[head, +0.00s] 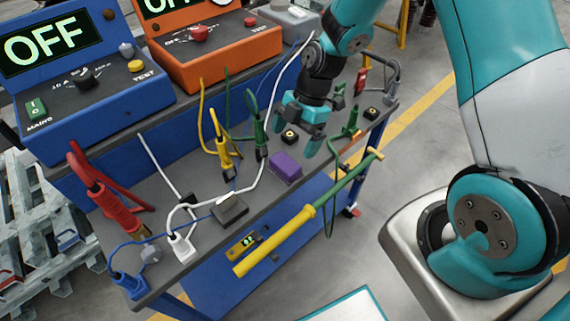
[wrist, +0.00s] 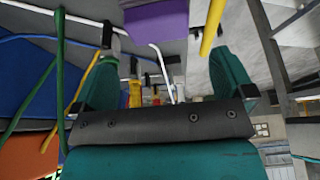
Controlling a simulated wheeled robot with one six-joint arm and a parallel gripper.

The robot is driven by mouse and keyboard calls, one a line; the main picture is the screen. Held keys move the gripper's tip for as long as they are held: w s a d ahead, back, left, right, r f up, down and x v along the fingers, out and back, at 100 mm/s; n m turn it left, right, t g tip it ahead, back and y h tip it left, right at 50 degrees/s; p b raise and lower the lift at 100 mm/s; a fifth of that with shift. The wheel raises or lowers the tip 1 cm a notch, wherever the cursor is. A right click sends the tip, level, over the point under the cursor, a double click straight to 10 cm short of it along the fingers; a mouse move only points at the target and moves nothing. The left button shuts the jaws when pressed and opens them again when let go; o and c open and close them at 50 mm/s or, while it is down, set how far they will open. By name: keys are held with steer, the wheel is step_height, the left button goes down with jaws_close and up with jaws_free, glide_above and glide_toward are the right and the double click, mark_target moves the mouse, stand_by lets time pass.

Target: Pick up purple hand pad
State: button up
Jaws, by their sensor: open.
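The purple hand pad (head: 286,167) is a small purple block lying on the grey bench top near its front edge in the head view. My gripper (head: 303,138) is open and empty, just above and to the right of the pad, pointing down at the bench. In the wrist view the pad (wrist: 157,32) shows at the top middle, beyond the fingertips and between the lines of the two teal fingers (wrist: 168,75). The fingers do not touch it there.
A green probe (head: 260,135) with a cable stands left of my gripper, with yellow ones further left. A yellow pole (head: 275,240) sticks out at the bench's front. Blue (head: 95,115) and orange (head: 220,55) test boxes stand behind. A black block (head: 230,209) lies left of the pad.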

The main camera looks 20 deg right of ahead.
mark_target(285, 162)
steer(key=shift+p+x, duration=0.9)
steer(key=shift+x, duration=3)
steer(key=shift+w+d, duration=0.1)
steer(key=c, duration=0.8)
steer(key=shift+c, duration=0.2)
